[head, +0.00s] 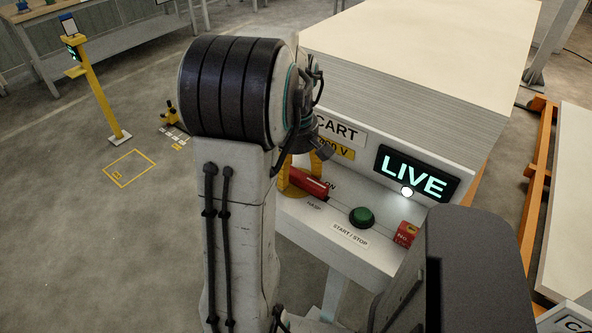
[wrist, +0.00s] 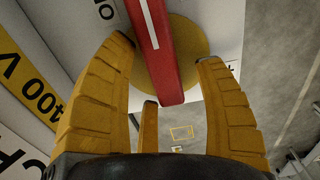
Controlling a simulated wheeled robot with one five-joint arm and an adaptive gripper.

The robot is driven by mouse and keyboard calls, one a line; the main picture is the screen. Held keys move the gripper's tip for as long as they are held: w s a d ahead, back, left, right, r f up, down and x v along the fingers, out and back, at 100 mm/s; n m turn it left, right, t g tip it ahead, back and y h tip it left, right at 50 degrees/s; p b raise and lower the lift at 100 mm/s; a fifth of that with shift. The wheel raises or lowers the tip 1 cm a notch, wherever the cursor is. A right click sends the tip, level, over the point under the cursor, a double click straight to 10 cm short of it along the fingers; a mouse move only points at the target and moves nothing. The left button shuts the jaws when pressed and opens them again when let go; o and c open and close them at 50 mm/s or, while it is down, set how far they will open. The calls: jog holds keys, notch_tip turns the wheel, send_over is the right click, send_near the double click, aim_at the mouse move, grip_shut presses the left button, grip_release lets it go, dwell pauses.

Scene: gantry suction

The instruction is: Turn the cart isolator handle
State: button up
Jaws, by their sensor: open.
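The red isolator handle (head: 312,182) sits on the cart's sloped control panel, left of the green button, partly hidden by my arm and gripper in the head view. In the wrist view the handle (wrist: 168,82) has a white stripe and lies across a round yellow plate (wrist: 195,50). My gripper (wrist: 166,55) is open, with its yellow fingers on either side of the handle and gaps showing on both sides. In the head view my gripper (head: 289,180) is mostly hidden behind my arm. The lit sign (head: 416,174) reads LIVE.
A green START/STOP button (head: 361,216) and a red box (head: 406,233) stand right of the handle. A big stack of pale sheets (head: 420,60) rises behind the panel. A yellow post (head: 95,90) stands at the left. The grey floor at left is largely clear.

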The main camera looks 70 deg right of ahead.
aim_at(296, 169)
jog(key=shift+r, duration=0.1)
notch_tip(296, 169, up, 12)
dwell(0.7)
dwell(0.8)
